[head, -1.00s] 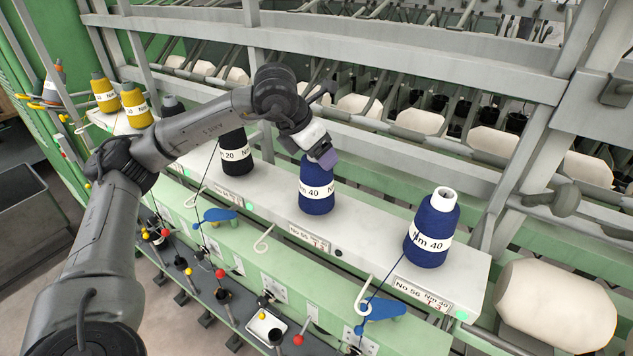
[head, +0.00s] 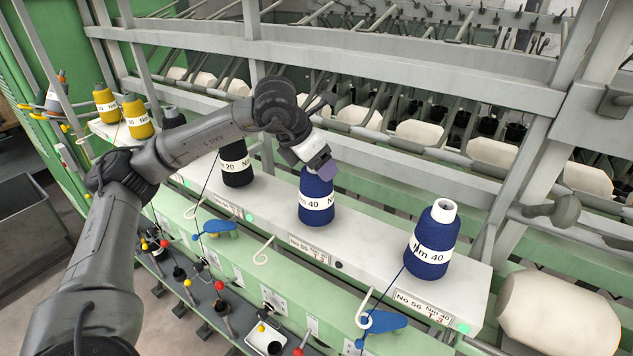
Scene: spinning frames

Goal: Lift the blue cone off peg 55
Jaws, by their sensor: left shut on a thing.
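The blue cone (head: 316,208) with a white "Nm 40" band stands upright on the pale shelf, behind the plate (head: 312,249) that seems to read No 55. My left gripper (head: 322,168) comes down from above and is shut on the top of this cone. The fingertips and the cone's tip are mostly hidden by the gripper body. I cannot make out a gap under the cone, and the peg is hidden inside it. My right gripper is out of view.
A second blue cone (head: 433,242) stands to the right, by the No 56 plate (head: 422,303). A black cone (head: 236,165) stands to the left, partly behind my arm, with yellow cones (head: 137,118) farther left. A rail (head: 390,142) runs behind the shelf.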

